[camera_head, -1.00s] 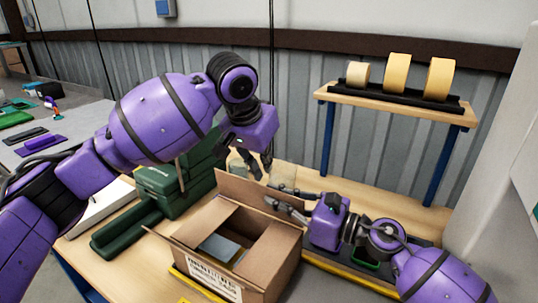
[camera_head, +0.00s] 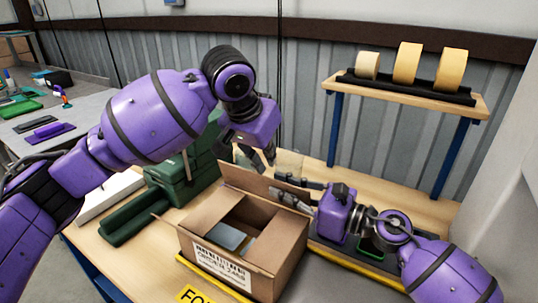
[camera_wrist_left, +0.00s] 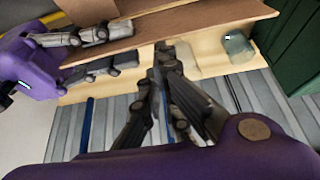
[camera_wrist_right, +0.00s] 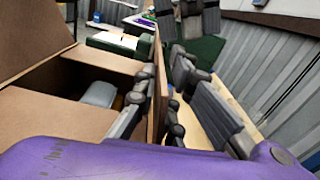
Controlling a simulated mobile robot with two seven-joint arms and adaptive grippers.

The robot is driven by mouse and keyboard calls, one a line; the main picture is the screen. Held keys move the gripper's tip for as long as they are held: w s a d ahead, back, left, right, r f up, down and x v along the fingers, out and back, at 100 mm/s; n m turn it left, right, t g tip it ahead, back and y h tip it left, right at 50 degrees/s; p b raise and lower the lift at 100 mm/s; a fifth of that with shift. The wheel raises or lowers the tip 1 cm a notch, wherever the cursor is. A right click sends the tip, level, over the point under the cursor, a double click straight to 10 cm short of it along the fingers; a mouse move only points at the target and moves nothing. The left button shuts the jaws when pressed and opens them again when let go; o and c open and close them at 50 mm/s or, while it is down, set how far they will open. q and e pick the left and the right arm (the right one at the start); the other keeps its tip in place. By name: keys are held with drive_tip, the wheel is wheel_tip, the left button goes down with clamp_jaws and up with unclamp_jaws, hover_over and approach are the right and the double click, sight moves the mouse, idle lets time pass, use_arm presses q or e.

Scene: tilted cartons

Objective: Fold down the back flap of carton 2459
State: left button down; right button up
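The carton (camera_head: 209,262) stands on the bench with its label facing me; the label's number is hard to read. Its back flap (camera_head: 240,180) stands up from the far edge and also shows on edge in the right wrist view (camera_wrist_right: 159,90). My right gripper (camera_head: 280,190) straddles the flap near its right end, one finger on each side; its fingers look apart, and the right wrist view shows them close to the flap (camera_wrist_right: 164,92). My left gripper (camera_head: 258,160) is behind and above the flap, apart from it. Its fingertips meet in the left wrist view (camera_wrist_left: 162,55), holding nothing.
Green cases (camera_head: 180,185) stand left of the carton. A shelf (camera_head: 400,93) with tape rolls stands behind, at right. A translucent container (camera_head: 289,163) is behind the flap. A grey-blue item (camera_head: 230,238) lies inside the carton.

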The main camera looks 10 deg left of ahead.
drive_tip(key=shift+o, duration=1.4)
drive_tip(key=shift+w+d, duration=0.15)
